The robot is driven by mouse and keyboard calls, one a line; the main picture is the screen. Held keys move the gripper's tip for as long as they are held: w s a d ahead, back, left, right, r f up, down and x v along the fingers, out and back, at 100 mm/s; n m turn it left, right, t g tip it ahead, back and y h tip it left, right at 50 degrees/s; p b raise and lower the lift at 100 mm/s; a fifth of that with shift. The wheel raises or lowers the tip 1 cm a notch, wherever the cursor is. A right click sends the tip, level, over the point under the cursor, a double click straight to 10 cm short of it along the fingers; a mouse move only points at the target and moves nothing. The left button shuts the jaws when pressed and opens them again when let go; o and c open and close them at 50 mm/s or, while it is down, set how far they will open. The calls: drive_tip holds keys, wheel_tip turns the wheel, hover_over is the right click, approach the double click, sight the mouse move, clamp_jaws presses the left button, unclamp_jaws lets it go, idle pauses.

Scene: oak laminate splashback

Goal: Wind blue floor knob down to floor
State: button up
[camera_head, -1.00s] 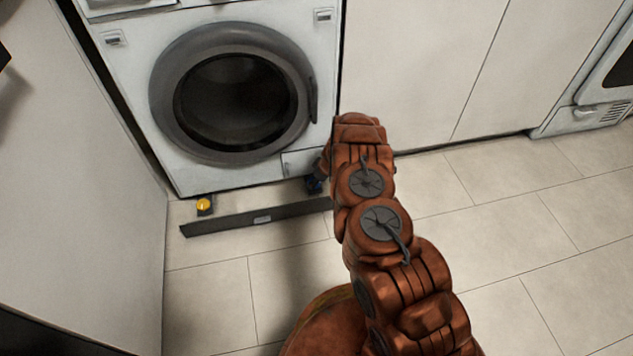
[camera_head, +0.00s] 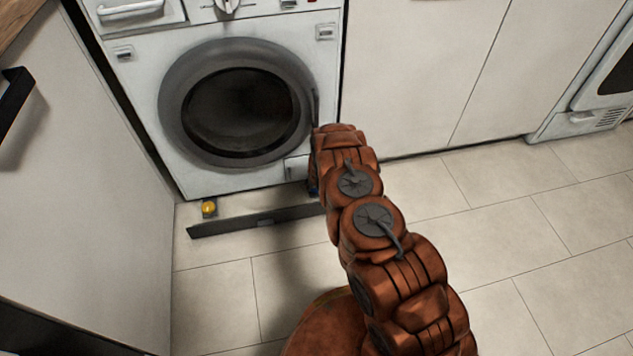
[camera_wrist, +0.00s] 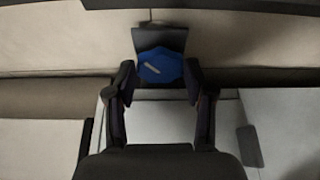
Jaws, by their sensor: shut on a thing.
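The blue floor knob (camera_wrist: 161,66) shows in the wrist view as a blue faceted disc with a pale slanting mark, between my two dark fingertips. My gripper (camera_wrist: 160,80) is shut on it, one finger on each side. The arm hides the rest of the knob and most of the gripper there. The gap between knob and floor cannot be made out.
A yellow knob (camera_head: 209,208) is at the machine's left front foot. A long dark strip (camera_head: 250,223) lies on the floor before the machine. A white cabinet side (camera_head: 90,200) closes off the left. The tiled floor (camera_head: 510,225) at right is clear.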

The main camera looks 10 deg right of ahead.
drive_tip(key=shift+w+a+r+m+h+p, duration=0.1)
drive_tip(key=shift+a+r+m+h+p, duration=0.25)
drive_tip(key=shift+m+p, duration=0.75)
drive_tip(key=shift+f+m+h+p, duration=0.2)
drive_tip(key=shift+m+h+p, duration=0.2)
drive_tip(key=shift+m, duration=0.4)
drive_tip(key=shift+w+m+h+b, duration=0.25)
drive_tip(key=shift+m+h+b, duration=0.1)
drive_tip(key=shift+m+b, duration=0.6)
drive_tip(key=shift+a+f+m+b, duration=0.1)
drive_tip(key=shift+f+m+b, duration=0.05)
drive_tip(key=shift+m+b, duration=0.5)
drive_tip(key=shift+m+g+h+b, duration=0.4)
drive_tip(key=shift+m+b, duration=0.4)
drive_tip(key=shift+a+m+b, duration=0.1)
drive_tip(key=shift+m+b, duration=0.35)
drive_tip(key=shift+m, duration=0.05)
drive_tip(key=shift+c, duration=0.6)
drive_tip(key=shift+h, duration=0.3)
